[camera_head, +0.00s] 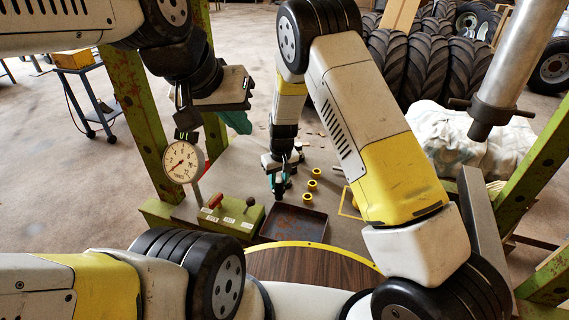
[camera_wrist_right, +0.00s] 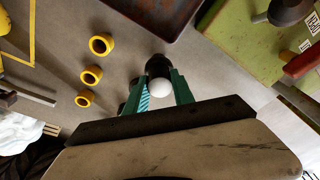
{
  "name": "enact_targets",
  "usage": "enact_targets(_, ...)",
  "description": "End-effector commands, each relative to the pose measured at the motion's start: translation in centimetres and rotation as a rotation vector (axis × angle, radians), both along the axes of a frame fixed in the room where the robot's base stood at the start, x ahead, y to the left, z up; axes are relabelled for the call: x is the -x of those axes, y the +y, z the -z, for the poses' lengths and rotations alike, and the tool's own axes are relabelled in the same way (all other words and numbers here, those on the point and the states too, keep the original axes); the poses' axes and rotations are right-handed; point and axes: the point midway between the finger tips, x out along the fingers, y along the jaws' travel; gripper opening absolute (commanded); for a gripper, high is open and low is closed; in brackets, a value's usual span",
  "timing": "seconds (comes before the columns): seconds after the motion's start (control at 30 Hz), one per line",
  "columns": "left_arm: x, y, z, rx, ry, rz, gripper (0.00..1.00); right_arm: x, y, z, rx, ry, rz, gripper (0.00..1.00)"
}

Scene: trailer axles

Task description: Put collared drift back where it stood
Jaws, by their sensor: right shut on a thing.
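My right gripper (camera_head: 278,185) is low over the grey bench. In the right wrist view its teal fingers (camera_wrist_right: 158,92) are shut on a dark piece with a white rounded end (camera_wrist_right: 159,88), which I take for the collared drift. A black round part (camera_wrist_right: 158,65) shows just beyond the white end; the rest is hidden, and I cannot tell whether it touches the bench. My left gripper (camera_head: 238,121) is higher, beside the green upright, with teal fingers partly hidden behind its palm. I cannot see its opening.
Three yellow rings (camera_head: 312,184) lie right of my right gripper. A rusty tray (camera_head: 297,222) is nearer, beside a green control box (camera_head: 230,215) with a red lever. A yellow outline (camera_head: 346,204) marks the bench. A gauge (camera_head: 182,162) and steel ram (camera_head: 510,70) flank the area.

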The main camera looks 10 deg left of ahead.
Motion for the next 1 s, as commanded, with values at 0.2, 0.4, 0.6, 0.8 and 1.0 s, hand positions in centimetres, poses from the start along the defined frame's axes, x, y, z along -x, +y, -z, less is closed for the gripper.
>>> enact_targets(0.2, 0.0, 0.0, 0.0, 0.0, 0.0, 0.0, 0.0, -0.06, 0.03, -0.08, -0.001, -0.002, 0.0, 0.0)
enact_targets(0.4, 0.0, 0.0, 0.0, 0.0, 0.0, 0.0, 0.0, -0.06, 0.03, -0.04, -0.001, -0.002, 0.0, 0.0)
enact_targets(0.6, 0.0, 0.0, 0.0, 0.0, 0.0, 0.0, 0.0, -0.06, 0.03, 0.14, -0.001, -0.002, 0.0, 0.0)
enact_targets(0.8, 0.0, 0.0, 0.0, 0.0, 0.0, 0.0, 0.0, -0.06, 0.03, 0.3, -0.001, -0.002, 0.0, 0.34)
enact_targets(1.0, 0.0, 0.0, 0.0, 0.0, 0.0, 0.0, 0.0, -0.04, 0.01, 0.32, -0.001, -0.001, 0.0, 0.55)
